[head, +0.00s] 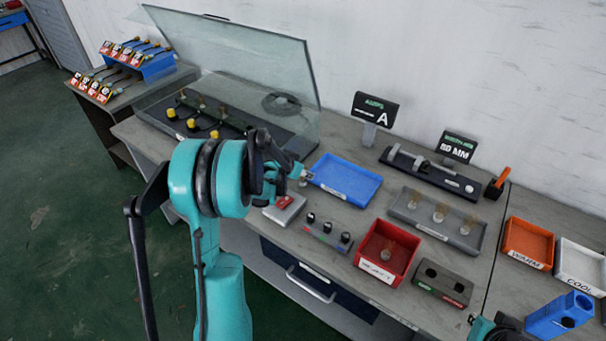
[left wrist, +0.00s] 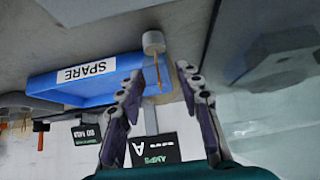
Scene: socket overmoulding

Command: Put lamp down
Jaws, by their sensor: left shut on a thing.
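My left gripper (head: 284,172), seen in the head view at the end of the teal arm, is partly hidden by its own wrist. It is beside the left end of the blue tray. In the left wrist view its two fingers (left wrist: 158,82) straddle a lamp (left wrist: 153,43) with a pale round end and a thin amber stem, and are shut on it. The lamp's pale end (head: 304,177) shows small at the gripper's tip in the head view. My right gripper (head: 478,322) is at the bottom right, mostly cut off; its jaws cannot be made out.
The blue tray (head: 318,186), marked SPARE (left wrist: 62,86) in the wrist view, looks empty. A grey tray (head: 404,213) holds lamps; a red bin (head: 368,262) holds another. A glass-screened fixture (head: 235,60) stands left. Orange (head: 510,250) and white (head: 562,268) bins stand right.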

